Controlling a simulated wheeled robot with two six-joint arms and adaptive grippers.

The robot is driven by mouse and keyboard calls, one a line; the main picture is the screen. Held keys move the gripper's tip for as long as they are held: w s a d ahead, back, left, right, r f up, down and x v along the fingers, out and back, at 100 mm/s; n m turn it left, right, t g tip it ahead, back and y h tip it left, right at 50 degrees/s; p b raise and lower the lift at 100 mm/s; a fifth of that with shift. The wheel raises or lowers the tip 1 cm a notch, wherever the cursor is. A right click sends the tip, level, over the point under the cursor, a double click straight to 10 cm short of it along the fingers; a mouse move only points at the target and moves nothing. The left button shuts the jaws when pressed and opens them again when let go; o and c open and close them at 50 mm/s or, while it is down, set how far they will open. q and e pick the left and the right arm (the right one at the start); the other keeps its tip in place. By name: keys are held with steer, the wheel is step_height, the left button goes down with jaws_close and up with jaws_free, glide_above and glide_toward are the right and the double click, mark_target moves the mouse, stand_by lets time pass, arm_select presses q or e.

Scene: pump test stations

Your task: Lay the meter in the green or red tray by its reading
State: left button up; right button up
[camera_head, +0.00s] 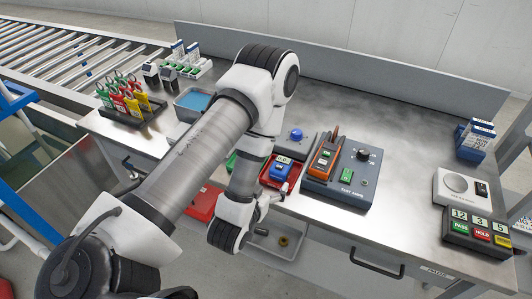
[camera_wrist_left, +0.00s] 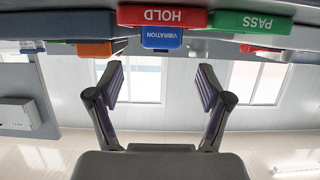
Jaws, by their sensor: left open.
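A blue meter (camera_head: 282,164) sits in the red tray (camera_head: 293,173) near the bench's front edge. In the left wrist view, which is upside down, the blue meter (camera_wrist_left: 162,38) reads VIBRATION and shows beyond the red tray's HOLD front (camera_wrist_left: 162,16). The green tray's PASS front (camera_wrist_left: 251,22) is beside it; my arm hides most of that tray in the head view. An orange meter (camera_head: 326,156) stands in the grey test station (camera_head: 338,186). My left gripper (camera_wrist_left: 158,85) is open and empty, in front of the red tray. My right gripper is out of view.
A blue-filled tray (camera_head: 193,104) and a rack of coloured tags (camera_head: 131,103) stand at the left. A button panel (camera_head: 476,231) and a white device (camera_head: 461,186) are at the right. The bench between the test station and panel is clear. A bin (camera_head: 270,240) hangs below the front edge.

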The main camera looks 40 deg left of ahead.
arm_select(q)
steer(key=s+d+f+m+g+h, duration=0.1)
steer(key=s+d+f+g, duration=0.2)
steer(key=s+f+g, duration=0.3)
steer(key=s+d+f+m+g+h, duration=0.1)
steer(key=s+d+f+g+h, duration=0.1)
steer(key=s+f+g, duration=0.5)
steer(key=s+d+f, duration=0.1)
steer(key=s, duration=0.5)
steer(key=shift+g+p, duration=0.3)
steer(key=shift+p, duration=0.1)
